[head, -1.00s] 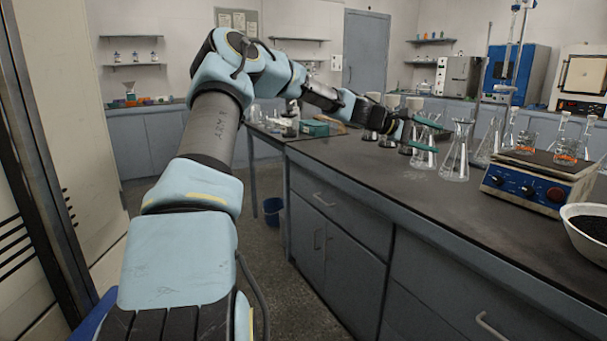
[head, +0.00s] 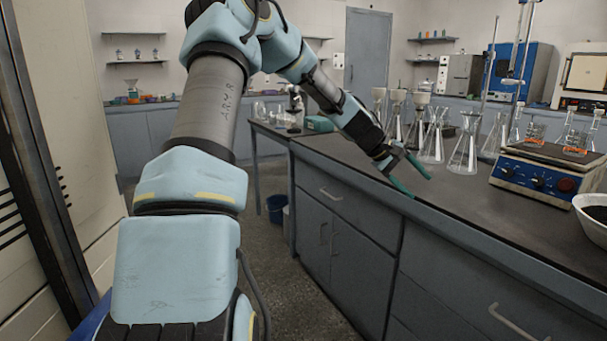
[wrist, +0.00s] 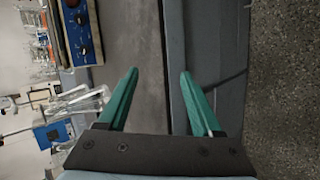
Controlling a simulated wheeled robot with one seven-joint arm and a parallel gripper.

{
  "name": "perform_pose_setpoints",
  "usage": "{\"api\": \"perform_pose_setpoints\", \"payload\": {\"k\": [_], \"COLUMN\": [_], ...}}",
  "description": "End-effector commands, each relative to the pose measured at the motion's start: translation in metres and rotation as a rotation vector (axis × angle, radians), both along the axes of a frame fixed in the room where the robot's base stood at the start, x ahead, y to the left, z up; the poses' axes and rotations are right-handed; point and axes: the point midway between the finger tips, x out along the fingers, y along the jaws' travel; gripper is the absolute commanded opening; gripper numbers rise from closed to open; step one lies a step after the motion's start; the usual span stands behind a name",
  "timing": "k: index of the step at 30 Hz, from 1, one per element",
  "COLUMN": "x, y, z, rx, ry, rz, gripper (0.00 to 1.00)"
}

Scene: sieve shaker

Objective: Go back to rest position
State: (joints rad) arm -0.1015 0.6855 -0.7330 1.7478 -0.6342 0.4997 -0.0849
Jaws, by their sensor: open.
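My gripper (head: 418,178) has two green fingers, spread apart with nothing between them. In the head view it is over the front edge of the dark bench top (head: 445,195), in front of the flasks and apart from them. In the wrist view the gripper (wrist: 160,85) also shows open and empty, one finger over the bench top and the other over the cabinet front. My arm is bent, reaching forward and then down to the right.
Glass flasks (head: 464,148), some with funnels, stand behind my gripper. A blue-fronted hotplate (head: 535,180) with small beakers and a white bowl (head: 592,222) of dark material are at right. A blue bucket (head: 277,208) stands on the floor. Open floor lies left of the cabinets.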

Motion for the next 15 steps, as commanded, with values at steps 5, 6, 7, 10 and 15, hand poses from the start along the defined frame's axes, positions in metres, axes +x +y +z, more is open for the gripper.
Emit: {"api": "perform_pose_setpoints", "payload": {"k": [5, 6, 7, 10, 15], "x": [-0.039, -0.048, -0.055, -0.080, -0.121], "y": [0.076, 0.099, 0.117, 0.175, 0.253], "z": [-0.061, -0.072, -0.079, -0.098, -0.115], "rx": [0.262, 0.324, 0.371, 0.512, 0.673], "ry": [-0.091, -0.113, -0.126, -0.163, -0.190], "rz": [-0.071, -0.086, -0.097, -0.128, -0.164], "gripper": [0.67, 0.67, 0.67, 0.67, 0.67]}}
